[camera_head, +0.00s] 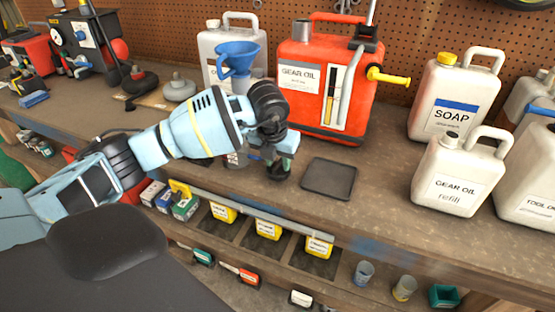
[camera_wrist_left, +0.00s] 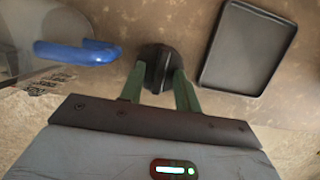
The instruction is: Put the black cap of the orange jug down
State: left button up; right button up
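The orange jug (camera_head: 365,75) stands upright at the back of the workbench, labelled gear oil, with a bare grey neck at its top left. My left gripper (camera_head: 281,158) points down at the bench in front of it. In the left wrist view its green fingers (camera_wrist_left: 158,82) press on both sides of a black cap (camera_wrist_left: 155,60). The cap also shows below the fingers in the head view (camera_head: 279,173), low over the bench; I cannot tell whether it touches the wood. A flat dark tray (camera_head: 329,191) lies just right of it, and in the wrist view (camera_wrist_left: 207,75). My right gripper is out of view.
A white jug with a blue funnel (camera_head: 236,55) stands behind my left arm. A soap jug (camera_head: 453,100) and a white refill jug (camera_head: 455,178) stand on the right. Bare bench lies between the tray and the refill jug. Yellow containers (camera_head: 266,229) sit below the front edge.

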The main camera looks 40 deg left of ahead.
pick_arm(q)
jog(key=v, duration=1.2)
jog(key=shift+p, duration=0.35)
jog(key=shift+d+r, duration=0.1)
